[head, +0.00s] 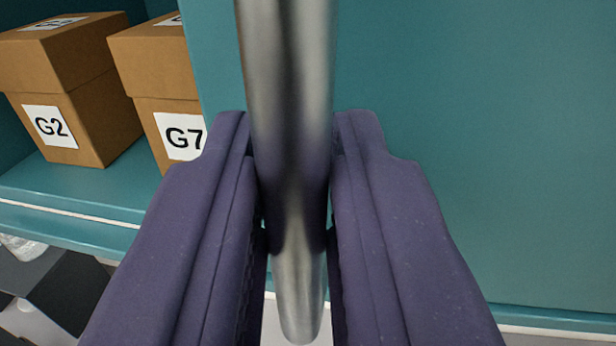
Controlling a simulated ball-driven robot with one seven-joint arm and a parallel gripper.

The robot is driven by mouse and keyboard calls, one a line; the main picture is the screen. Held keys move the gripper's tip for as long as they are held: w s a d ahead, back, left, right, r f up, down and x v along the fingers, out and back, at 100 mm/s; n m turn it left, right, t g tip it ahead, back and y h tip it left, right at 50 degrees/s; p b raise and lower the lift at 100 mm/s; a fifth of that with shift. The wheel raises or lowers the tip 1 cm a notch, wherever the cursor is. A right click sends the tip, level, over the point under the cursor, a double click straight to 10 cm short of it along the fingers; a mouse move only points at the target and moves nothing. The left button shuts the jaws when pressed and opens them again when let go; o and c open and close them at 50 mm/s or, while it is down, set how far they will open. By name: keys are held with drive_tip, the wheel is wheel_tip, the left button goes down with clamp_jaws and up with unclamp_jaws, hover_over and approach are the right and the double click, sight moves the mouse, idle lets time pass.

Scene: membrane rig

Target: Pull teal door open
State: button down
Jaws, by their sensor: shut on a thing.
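The teal door (480,150) fills the right side of the head view. Its left edge is beside the labelled boxes, and a teal shelf shows to the left of that edge. A metal bar handle (288,60) runs upright in front of the door through the middle of the view. My gripper (290,160) has a purple finger on each side of the handle and is shut on it. The handle's upper end is out of view, and its lower end shows below the fingers. The fingers and handle hide part of the door behind them.
Cardboard boxes marked G2 (62,110) and G7 (165,90) stand on the teal shelf (85,188) at the left. Below the shelf, the lower left shows a dark and light checked surface (70,295) and part of a clear crumpled item (22,247).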

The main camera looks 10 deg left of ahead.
drive_tip(key=c, duration=1.2)
unclamp_jaws()
drive_tip(key=b+v, duration=0.1)
drive_tip(key=v, duration=0.6)
drive_tip(key=shift+s+b, duration=0.3)
drive_tip(key=shift+s, duration=0.1)
drive_tip(key=shift+d, duration=0.1)
drive_tip(key=s+d+f+m+h+b, duration=0.1)
drive_tip(key=s+d+b, duration=0.3)
drive_tip(key=b, duration=0.3)
drive_tip(key=s+d+f+g+h+b, duration=0.1)
drive_tip(key=s+d+f+b, duration=0.1)
drive_tip(key=s+d+b, duration=0.2)
drive_tip(key=s+d+f+m+g+h+b, duration=0.1)
drive_tip(key=s+d+h+b, duration=0.1)
drive_tip(key=s+d+b, duration=0.2)
drive_tip(key=shift+s+d+f+m+b, duration=0.1)
drive_tip(key=shift+s+d+m+b, duration=0.1)
drive_tip(key=shift+s+b, duration=0.95)
drive_tip(key=shift+s+d+f+m+b, duration=0.15)
drive_tip(key=shift+s+b, duration=0.3)
drive_tip(key=shift+b, duration=1.25)
